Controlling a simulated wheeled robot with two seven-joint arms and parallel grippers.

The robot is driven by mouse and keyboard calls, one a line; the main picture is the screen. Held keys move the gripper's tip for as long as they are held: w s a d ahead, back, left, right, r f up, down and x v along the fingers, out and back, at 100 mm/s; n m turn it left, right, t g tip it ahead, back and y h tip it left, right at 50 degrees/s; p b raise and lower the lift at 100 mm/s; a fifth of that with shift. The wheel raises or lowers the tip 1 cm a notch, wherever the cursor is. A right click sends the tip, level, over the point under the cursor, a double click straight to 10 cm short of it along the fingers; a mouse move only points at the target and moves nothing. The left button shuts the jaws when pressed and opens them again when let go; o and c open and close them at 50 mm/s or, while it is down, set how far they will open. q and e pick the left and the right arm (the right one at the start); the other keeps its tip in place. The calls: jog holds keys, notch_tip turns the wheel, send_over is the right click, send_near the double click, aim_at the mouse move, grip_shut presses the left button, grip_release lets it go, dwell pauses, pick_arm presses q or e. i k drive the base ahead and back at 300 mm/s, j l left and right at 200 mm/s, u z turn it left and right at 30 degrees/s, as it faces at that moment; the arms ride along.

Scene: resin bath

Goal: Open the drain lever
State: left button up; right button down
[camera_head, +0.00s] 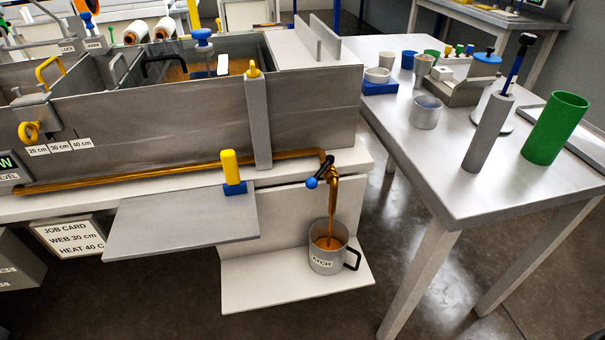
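The drain lever is a short dark lever with a blue knob (311,183) on the brass drain tap (333,190), at the right end of the brass pipe (170,172) along the front of the resin bath (190,125). The knob points down and to the left. An amber stream runs from the spout into a grey metal cup (325,260) with a black handle and a partly hidden label. The cup stands on a low white shelf (280,290) and holds amber liquid. Neither of my grippers is in view.
A grey plate (180,225) with a yellow-and-blue handle (231,170) juts out left of the tap. The right table (430,170) holds a green cylinder (555,130), a grey column (488,135) and several small vessels. Floor shows between shelf and table.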

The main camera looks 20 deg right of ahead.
aim_at(311, 183)
jog(key=i+j+z, duration=0.15)
jog(key=j+z, duration=0.15)
jog(key=j, duration=0.85)
jog(key=j+z, duration=0.35)
jog(key=j, duration=0.85)
